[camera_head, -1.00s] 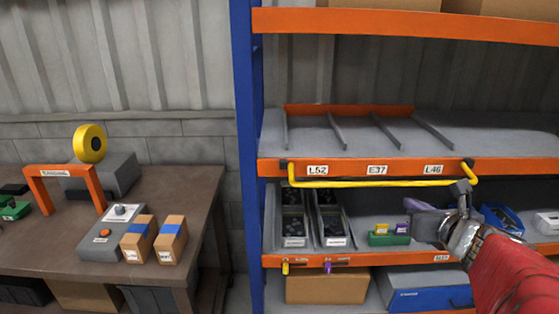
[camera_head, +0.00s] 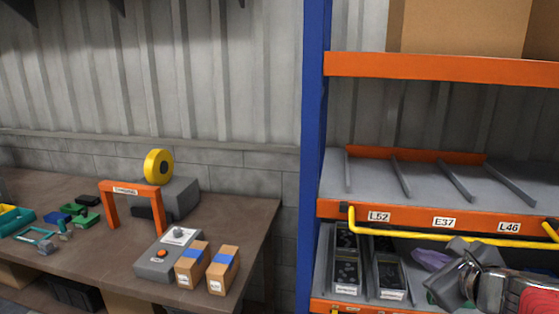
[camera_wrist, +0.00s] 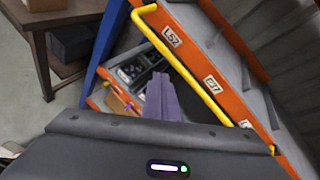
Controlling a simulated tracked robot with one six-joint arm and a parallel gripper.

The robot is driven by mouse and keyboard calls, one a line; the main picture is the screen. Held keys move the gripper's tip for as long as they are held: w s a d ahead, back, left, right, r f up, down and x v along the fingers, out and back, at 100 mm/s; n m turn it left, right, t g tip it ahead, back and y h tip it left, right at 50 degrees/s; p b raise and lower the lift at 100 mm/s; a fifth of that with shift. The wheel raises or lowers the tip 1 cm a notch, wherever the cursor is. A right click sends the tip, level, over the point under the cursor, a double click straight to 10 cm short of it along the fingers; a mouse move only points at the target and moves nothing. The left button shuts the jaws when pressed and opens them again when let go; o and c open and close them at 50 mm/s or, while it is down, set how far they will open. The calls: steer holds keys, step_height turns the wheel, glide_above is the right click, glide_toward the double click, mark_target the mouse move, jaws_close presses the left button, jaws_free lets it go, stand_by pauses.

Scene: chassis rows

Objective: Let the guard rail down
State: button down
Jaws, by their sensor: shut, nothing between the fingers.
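The guard rail (camera_head: 430,237) is a thin yellow bar on the orange shelf beam labelled L52, E37 and L46. Its long bar runs along the beam's lower edge, just above the lower bay. It also shows in the wrist view (camera_wrist: 183,68), crossing diagonally. Contact with the rail cannot be told.
A blue upright (camera_head: 312,150) stands left of the shelf. A workbench (camera_head: 85,262) with a control box (camera_head: 168,253), cartons (camera_head: 223,270) and an orange arch (camera_head: 106,205) is at left. The bay behind the rail holds only dividers.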

steer(key=s+a+f+n+g+y, duration=0.1)
steer(key=s+a+f+n+g, duration=0.1)
steer(key=s+a+n, duration=0.35)
steer(key=s+a+f+n+g+y, duration=0.2)
steer(key=a+n, duration=0.7)
steer(key=s+a+f+n+g+h, duration=0.1)
steer(key=s+f+n+g+h, duration=0.2)
steer(key=s+n, duration=0.6)
steer(key=n+h, duration=0.1)
steer(key=n, duration=0.5)
steer(key=shift+s+a+f, duration=0.2)
steer(key=shift+s+f, duration=0.05)
steer(key=shift+s, duration=0.1)
steer(key=c, duration=2.4)
jaws_free()
steer(key=shift+c, duration=0.2)
